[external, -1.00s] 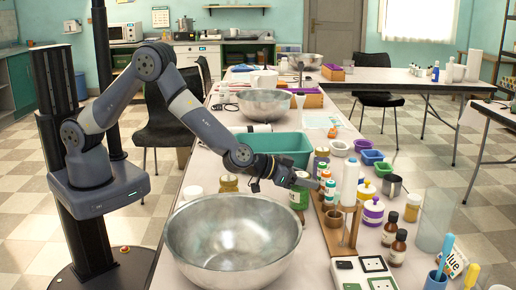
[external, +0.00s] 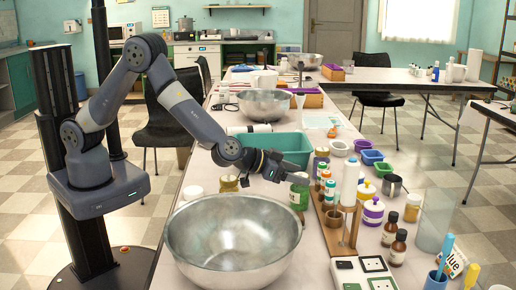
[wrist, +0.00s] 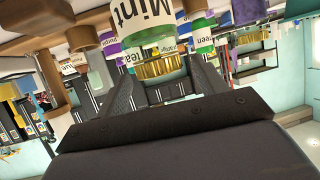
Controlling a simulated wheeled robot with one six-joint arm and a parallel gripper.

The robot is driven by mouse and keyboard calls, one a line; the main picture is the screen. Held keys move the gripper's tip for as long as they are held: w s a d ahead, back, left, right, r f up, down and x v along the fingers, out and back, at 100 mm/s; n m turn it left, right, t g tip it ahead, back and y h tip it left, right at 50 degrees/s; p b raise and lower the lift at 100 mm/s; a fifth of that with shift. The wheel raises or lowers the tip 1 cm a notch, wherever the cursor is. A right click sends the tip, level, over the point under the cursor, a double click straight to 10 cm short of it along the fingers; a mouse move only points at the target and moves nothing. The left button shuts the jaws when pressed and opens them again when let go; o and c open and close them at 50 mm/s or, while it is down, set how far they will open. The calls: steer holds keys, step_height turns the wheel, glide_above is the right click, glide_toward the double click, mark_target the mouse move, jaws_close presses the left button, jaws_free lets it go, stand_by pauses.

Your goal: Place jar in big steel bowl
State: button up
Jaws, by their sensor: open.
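The big steel bowl (external: 232,240) stands empty at the front of the table in the external view. The green jar labelled Mint (external: 299,194) stands upright on the table to its right, beyond its rim. In the wrist view the Mint jar (wrist: 150,32) shows upside down, with its gold lid (wrist: 155,66) between the finger lines. My gripper (external: 285,170) is above and slightly left of this jar, open and empty; its fingers also show in the wrist view (wrist: 163,82). Another gold-lidded jar (external: 229,184) stands behind the bowl, under my forearm.
A wooden rack with small bottles (external: 335,215) stands close right of the Mint jar. A teal bin (external: 275,147) is behind my gripper. A smaller steel bowl (external: 265,103) is farther back. Brown bottles (external: 398,247) and a power strip (external: 364,274) are at the front right.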

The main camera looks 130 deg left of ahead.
step_height(320, 180, up, 5)
steer(key=shift+a+r+p, duration=0.1)
steer(key=shift+p, duration=0.45)
steer(key=shift+o, duration=1.3)
steer(key=shift+r, duration=0.5)
